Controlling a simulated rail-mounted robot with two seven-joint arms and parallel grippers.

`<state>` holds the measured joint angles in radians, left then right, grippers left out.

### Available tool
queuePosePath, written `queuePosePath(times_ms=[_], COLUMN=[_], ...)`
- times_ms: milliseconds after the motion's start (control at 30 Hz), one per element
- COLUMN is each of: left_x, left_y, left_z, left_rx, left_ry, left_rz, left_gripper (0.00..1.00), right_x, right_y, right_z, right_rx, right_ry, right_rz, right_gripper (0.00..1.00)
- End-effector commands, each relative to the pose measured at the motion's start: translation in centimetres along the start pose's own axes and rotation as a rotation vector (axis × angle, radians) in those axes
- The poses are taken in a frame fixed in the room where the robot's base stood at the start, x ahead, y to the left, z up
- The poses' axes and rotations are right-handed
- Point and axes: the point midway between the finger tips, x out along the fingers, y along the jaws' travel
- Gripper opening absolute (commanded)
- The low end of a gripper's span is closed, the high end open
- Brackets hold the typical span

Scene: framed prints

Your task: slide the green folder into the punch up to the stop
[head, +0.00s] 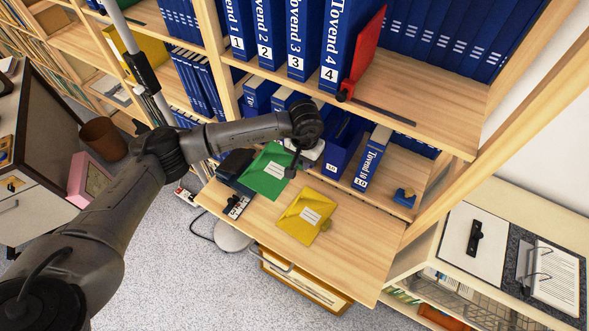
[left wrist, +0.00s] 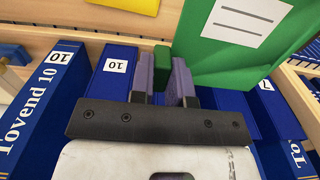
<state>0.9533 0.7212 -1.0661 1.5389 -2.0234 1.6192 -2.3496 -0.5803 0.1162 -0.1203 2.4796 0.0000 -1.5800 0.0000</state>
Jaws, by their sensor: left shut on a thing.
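The green folder (head: 266,174) with a white label hangs over the left part of the wooden pull-out shelf in the head view. My left gripper (head: 292,166) is shut on its right edge. In the left wrist view a green strip shows between the fingers (left wrist: 162,75), and the folder (left wrist: 225,50) spreads to the right. A dark device that looks like the punch (head: 235,167) stands at the folder's left. The folder's left edge is close to it; I cannot tell whether it is inside the slot. My right gripper is not in view.
A yellow folder (head: 306,214) lies on the pull-out shelf (head: 355,245), whose right part is bare. Blue binders (head: 345,140) stand close behind my gripper, under an upper shelf board (head: 425,112). A small blue object (head: 404,198) sits at the right.

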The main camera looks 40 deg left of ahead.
Motion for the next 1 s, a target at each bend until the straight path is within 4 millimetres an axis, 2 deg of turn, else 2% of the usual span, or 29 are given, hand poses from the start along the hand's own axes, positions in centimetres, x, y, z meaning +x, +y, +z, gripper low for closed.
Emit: queuePosePath(times_ms=[33,100,233,733,833,1000], left_x=[1.7,3.1,4.6,5.2,5.4,6.8], left_y=[-0.6,-1.3,-2.2,-2.5,-2.5,-2.5], left_z=[0.0,-0.1,-0.1,-0.1,0.0,0.0], left_rx=[-0.006,-0.012,-0.017,-0.017,-0.017,-0.017], left_ry=[-0.004,-0.003,0.000,0.002,0.002,0.001], left_rz=[0.000,0.001,0.001,0.000,-0.002,-0.001], left_gripper=[0.00,0.00,0.00,0.00,0.00,0.00], right_x=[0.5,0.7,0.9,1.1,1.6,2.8], right_y=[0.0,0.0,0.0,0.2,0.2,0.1], right_z=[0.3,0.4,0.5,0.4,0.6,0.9], right_rx=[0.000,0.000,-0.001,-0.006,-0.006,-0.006], right_ry=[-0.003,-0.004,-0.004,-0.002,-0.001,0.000], right_rz=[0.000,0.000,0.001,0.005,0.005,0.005], right_gripper=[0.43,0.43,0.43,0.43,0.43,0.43])
